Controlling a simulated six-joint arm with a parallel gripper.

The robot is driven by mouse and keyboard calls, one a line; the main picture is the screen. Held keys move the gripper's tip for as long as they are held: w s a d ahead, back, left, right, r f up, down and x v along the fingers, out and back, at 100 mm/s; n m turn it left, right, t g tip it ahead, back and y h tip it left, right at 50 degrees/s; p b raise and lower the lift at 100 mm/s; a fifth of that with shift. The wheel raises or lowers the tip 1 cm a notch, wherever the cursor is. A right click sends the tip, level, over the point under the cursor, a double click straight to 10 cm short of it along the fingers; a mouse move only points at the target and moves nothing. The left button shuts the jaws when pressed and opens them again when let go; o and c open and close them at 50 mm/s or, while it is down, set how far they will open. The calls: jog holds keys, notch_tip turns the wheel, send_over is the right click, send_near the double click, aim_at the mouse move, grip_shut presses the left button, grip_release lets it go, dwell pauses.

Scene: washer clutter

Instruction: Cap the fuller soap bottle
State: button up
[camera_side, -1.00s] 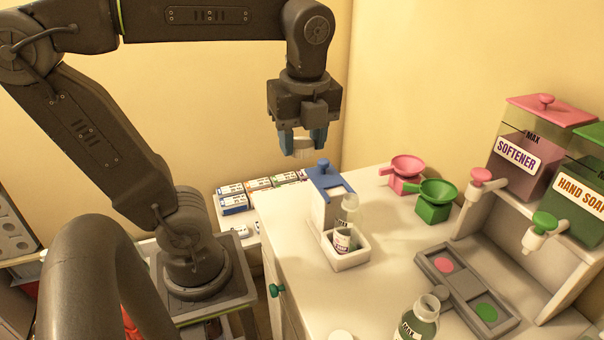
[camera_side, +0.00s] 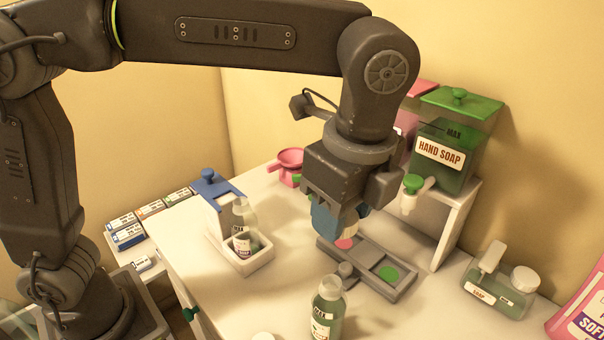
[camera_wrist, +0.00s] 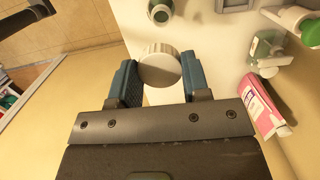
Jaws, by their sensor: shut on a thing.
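My gripper (camera_wrist: 158,80) is shut on a white round cap (camera_wrist: 160,66), which sits between its blue fingertips in the wrist view. In the side view my gripper (camera_side: 338,222) hangs above the counter, behind and above an open soap bottle; its fingers mostly hide the cap. That soap bottle (camera_side: 327,312) stands upright on the counter, holds green liquid and has no cap. It also shows at the top of the wrist view (camera_wrist: 160,12), ahead of the cap and apart from it. Another clear, open bottle (camera_side: 243,215) stands in a white tray; its level is hard to tell.
The white tray (camera_side: 250,268) with a blue-topped stand (camera_side: 212,185) is at left. A grey plate (camera_side: 400,289) with pink and green discs lies beneath the hand soap dispenser (camera_side: 440,160).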

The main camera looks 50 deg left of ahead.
aim_at(333, 277)
jog(key=shift+a+f, duration=0.15)
jog(key=shift+f, duration=2.55)
jog(key=shift+a+f, duration=0.1)
jog(key=shift+f, duration=2.55)
jog(key=shift+f, duration=1)
jog(key=o, duration=1.4)
jog(key=shift+c, duration=0.2)
notch_tip(333, 277, up, 7)
